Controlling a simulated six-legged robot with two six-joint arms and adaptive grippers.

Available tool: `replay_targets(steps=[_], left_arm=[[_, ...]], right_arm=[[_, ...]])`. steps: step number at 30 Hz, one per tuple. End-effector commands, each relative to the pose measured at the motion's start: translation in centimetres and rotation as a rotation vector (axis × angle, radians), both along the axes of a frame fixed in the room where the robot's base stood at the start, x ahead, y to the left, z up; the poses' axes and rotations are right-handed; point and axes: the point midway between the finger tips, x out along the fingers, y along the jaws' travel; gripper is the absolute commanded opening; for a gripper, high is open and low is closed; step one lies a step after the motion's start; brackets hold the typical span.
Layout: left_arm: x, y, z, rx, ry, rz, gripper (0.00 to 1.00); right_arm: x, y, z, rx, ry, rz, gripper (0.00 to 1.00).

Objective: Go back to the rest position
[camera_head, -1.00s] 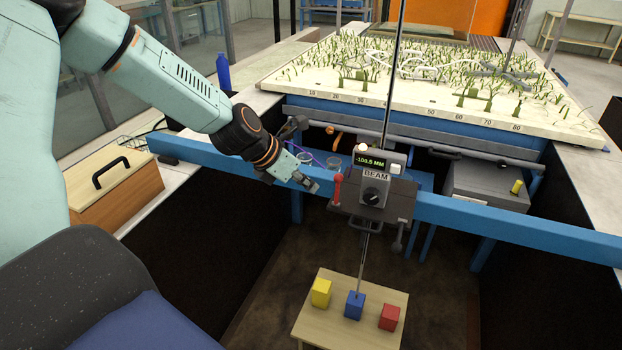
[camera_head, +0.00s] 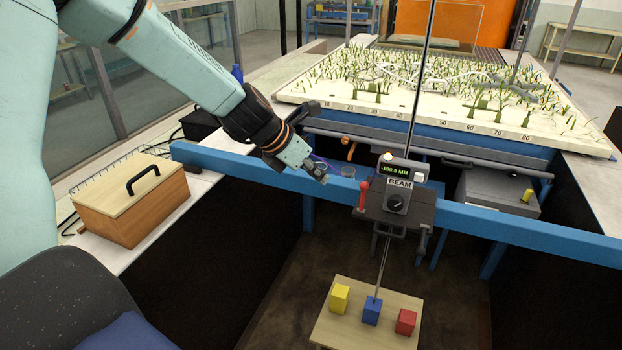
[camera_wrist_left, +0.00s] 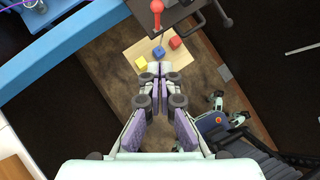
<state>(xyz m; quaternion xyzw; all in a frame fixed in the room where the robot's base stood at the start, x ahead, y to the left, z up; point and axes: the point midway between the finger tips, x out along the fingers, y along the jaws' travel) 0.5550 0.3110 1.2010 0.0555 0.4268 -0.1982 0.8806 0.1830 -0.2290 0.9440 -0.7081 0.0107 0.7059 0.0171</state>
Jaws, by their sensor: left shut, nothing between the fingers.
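My left gripper (camera_head: 318,172) is in front of the blue beam (camera_head: 500,222), left of the red-knobbed lever (camera_head: 363,194) on the beam carriage. In the left wrist view the left gripper (camera_wrist_left: 160,72) has its fingers together with nothing between them. My right gripper is in neither view. The carriage display (camera_head: 396,170) reads about -186.5 MM. A thin rod (camera_head: 384,252) runs down from the carriage to the blue block on the small table.
The small table (camera_head: 345,335) below bears yellow (camera_head: 339,298), blue (camera_head: 372,311) and red (camera_head: 405,322) blocks. A wooden box (camera_head: 130,205) with a black handle stands on the left ledge. The planted bed (camera_head: 430,95) lies behind the beam.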

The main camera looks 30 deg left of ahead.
Motion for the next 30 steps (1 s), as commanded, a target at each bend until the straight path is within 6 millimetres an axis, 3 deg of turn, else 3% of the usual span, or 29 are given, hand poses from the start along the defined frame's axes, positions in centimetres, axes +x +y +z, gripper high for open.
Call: replay_targets(steps=[13, 22, 26, 30], left_arm=[[0.4, -0.3, 0.3, 0.052, -0.029, -0.058, 0.00], [0.2, 1.0, -1.0, 0.555, -0.231, -0.484, 0.00], [-1.7, 0.4, -5.7, 0.814, -0.255, -0.768, 0.00], [-5.1, -0.9, -13.1, 1.062, -0.252, -1.133, 0.00]], right_arm=[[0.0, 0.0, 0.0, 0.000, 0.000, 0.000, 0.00], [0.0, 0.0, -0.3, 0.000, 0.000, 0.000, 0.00], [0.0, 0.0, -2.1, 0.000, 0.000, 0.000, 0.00], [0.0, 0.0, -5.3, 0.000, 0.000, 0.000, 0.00]])
